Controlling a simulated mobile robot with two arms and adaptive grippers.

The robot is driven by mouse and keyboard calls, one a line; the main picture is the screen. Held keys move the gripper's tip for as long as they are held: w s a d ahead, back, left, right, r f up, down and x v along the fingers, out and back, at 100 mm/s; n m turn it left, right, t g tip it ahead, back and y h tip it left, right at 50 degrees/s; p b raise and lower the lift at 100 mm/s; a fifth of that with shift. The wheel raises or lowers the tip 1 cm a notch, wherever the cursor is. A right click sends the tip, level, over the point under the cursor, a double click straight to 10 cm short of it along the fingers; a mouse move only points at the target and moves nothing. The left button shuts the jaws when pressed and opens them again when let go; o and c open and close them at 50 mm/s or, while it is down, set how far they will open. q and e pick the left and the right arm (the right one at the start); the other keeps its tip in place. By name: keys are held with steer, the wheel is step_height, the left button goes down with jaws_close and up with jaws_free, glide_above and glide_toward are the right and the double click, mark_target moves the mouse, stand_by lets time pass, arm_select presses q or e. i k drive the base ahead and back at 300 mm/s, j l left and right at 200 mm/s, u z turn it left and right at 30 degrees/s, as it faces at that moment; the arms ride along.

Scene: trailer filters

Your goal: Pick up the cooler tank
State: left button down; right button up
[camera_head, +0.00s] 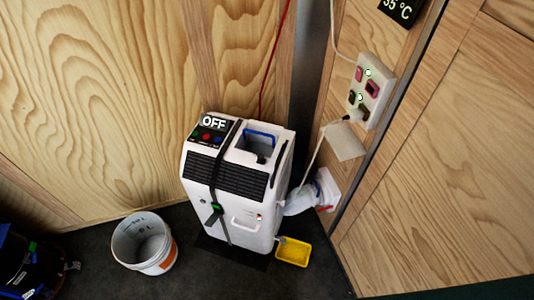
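A white portable cooler (222,215) stands upright on the dark floor against the wooden wall, with an "OFF" display and coloured buttons on top. A black strap with a green-marked buckle runs down over its front. A recess in its top holds a blue handle (262,134). A white pull handle (244,224) with small indicator lights sits low on its front right. I cannot tell for certain which of these parts belongs to the tank; no separate tank stands outside the cooler. Neither of my grippers is in view.
A white bucket (128,236) stands left of the cooler; a yellow tray (293,252) lies at its right foot. A white hose (299,200) joins cooler and wall. A power strip (371,91) with cables hangs right. A dark object (22,266) fills the lower left corner.

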mark_target(255, 141)
steer(key=i+j+z, duration=0.15)
steer(key=j, duration=0.25)
steer(key=i+j+z, duration=0.15)
steer(key=j, duration=0.25)
steer(key=i+j+z, duration=0.15)
steer(key=j, duration=0.25)
steer(key=j+z, duration=0.15)
steer(key=j, duration=0.3)
steer(key=i, duration=0.05)
